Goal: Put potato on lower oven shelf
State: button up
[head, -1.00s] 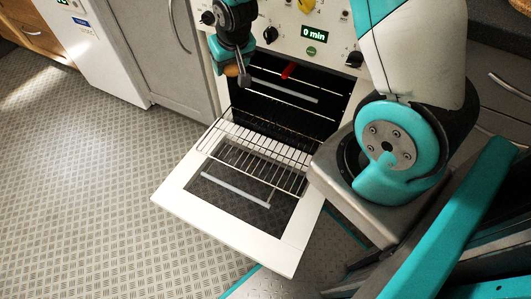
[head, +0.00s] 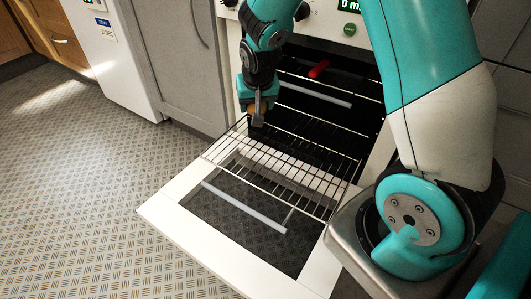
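The oven stands open, with its white door (head: 185,215) folded down. The lower shelf, a wire rack (head: 290,172), is pulled out above the door. My gripper (head: 258,108) points down just above the rack's back left part, near the oven's left side. A small brown-tan patch, the potato (head: 267,90), shows at its grey fingers, which appear closed on it. Most of the potato is hidden by the fingers and wrist. I cannot tell whether it touches the rack.
A red object (head: 318,69) lies at the upper shelf level inside the oven. A grey cabinet (head: 180,60) and a white appliance (head: 112,60) stand to the left. The patterned floor (head: 80,190) in front of them is clear.

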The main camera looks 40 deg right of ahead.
aim_at(257, 149)
notch_tip(257, 149, down, 15)
jog(key=b, duration=0.6)
jog(key=shift+f+b, duration=0.15)
jog(key=shift+b, duration=0.15)
jog(key=o, duration=1)
